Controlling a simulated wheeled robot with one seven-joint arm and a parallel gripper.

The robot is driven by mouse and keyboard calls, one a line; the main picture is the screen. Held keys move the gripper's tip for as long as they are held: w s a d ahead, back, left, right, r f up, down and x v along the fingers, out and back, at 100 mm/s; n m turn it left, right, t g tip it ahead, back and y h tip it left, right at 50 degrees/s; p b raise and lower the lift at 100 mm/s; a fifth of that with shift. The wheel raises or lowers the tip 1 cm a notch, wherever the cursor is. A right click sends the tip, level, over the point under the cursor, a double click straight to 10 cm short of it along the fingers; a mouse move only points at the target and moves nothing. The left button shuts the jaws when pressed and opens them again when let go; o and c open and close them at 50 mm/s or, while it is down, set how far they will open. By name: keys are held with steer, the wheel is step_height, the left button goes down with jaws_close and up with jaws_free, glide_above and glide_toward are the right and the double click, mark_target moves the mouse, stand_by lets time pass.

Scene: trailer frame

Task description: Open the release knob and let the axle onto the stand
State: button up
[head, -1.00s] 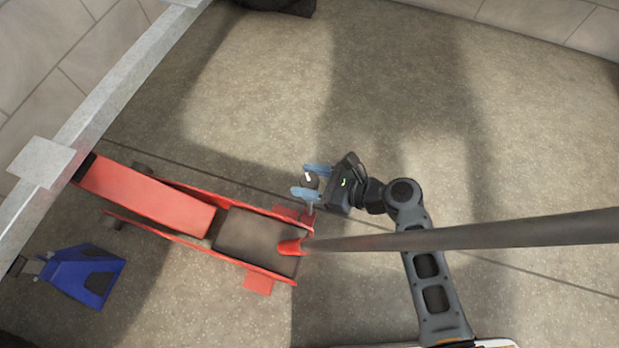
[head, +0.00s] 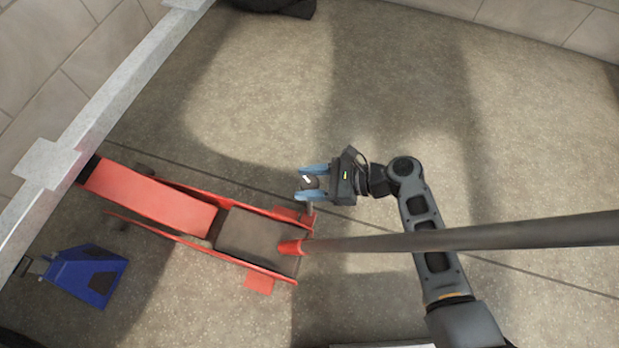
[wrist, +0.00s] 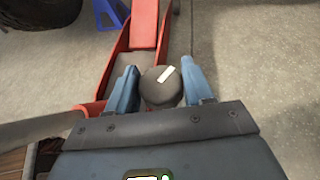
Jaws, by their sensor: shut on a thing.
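The release knob (head: 308,182) is a dark round cap with a white mark, at the near end of the red floor jack (head: 150,194). My gripper (head: 311,183) has its blue fingers on either side of the knob and is shut on it. In the wrist view the knob (wrist: 161,87) sits between the two fingers, its mark slanted. The grey axle beam (head: 105,105) runs along the left, its pad over the jack's far end. The blue stand (head: 88,274) is on the floor below the axle's line; its top is close to the beam, contact unclear.
The jack's long dark handle (head: 450,237) slants up from its red socket to the right, passing close by my arm. A dark object, perhaps a tire (head: 280,6), lies at the top. The concrete floor (head: 400,90) beyond my gripper is clear.

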steer(key=shift+n+g, duration=2.3)
steer(key=shift+g, duration=0.4)
steer(key=o, duration=1)
steer(key=p+v, duration=0.2)
steer(key=v, duration=0.5)
steer(key=shift+w+d+r, duration=0.2)
steer(key=shift+d, duration=0.1)
steer(key=shift+s, duration=0.1)
